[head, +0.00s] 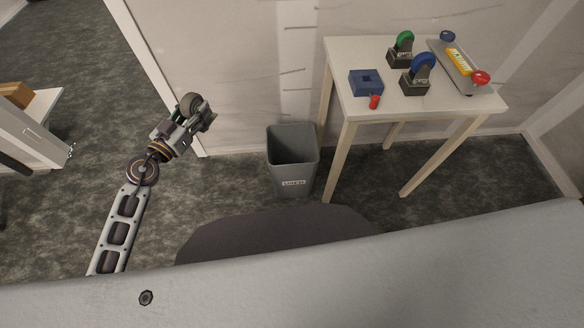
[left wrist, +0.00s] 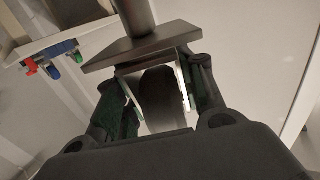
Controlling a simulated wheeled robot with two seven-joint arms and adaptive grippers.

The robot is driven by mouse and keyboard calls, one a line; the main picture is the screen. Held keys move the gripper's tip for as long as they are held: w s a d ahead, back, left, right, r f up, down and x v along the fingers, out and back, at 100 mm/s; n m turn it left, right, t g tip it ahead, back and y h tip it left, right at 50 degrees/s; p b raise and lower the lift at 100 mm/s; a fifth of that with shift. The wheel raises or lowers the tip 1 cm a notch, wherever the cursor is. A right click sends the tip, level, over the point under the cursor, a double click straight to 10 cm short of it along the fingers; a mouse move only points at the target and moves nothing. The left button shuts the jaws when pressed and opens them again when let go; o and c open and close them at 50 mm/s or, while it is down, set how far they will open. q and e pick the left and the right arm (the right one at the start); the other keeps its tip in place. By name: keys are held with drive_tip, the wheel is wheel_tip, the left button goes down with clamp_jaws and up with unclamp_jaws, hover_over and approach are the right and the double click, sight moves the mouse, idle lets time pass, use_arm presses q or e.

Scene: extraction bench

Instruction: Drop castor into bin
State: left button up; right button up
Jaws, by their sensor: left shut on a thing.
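My left gripper (head: 196,113) is shut on a castor with a dark grey wheel (head: 189,103) and holds it in the air, left of the bin. In the left wrist view, the gripper (left wrist: 162,85) has its fingers on both sides of the dark wheel (left wrist: 158,88); the castor's flat plate (left wrist: 140,52) and stem (left wrist: 135,15) point away from the palm. The grey bin (head: 292,175) stands on the floor by the wall, open at the top, with a label on its front. I see no contents in it. My right gripper is not in view.
A pale table (head: 345,55) stands right of the bin.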

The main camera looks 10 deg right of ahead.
use_arm(q)
drive_tip(key=s+a+f+n+t+y, duration=0.2)
drive_tip(key=s+f+n+y, duration=0.4)
drive_tip(key=s+f+y, duration=0.2)
drive_tip(key=shift+a+f+t+y, duration=0.2)
drive_tip(key=shift+f+t+y, duration=0.3)
drive_tip(key=shift+f, duration=0.6)
drive_tip(key=shift+s, duration=0.1)
drive_tip(key=shift+s+d+f+y, duration=0.1)
drive_tip(key=shift+f+y, duration=0.15)
drive_tip(key=shift+y, duration=0.05)
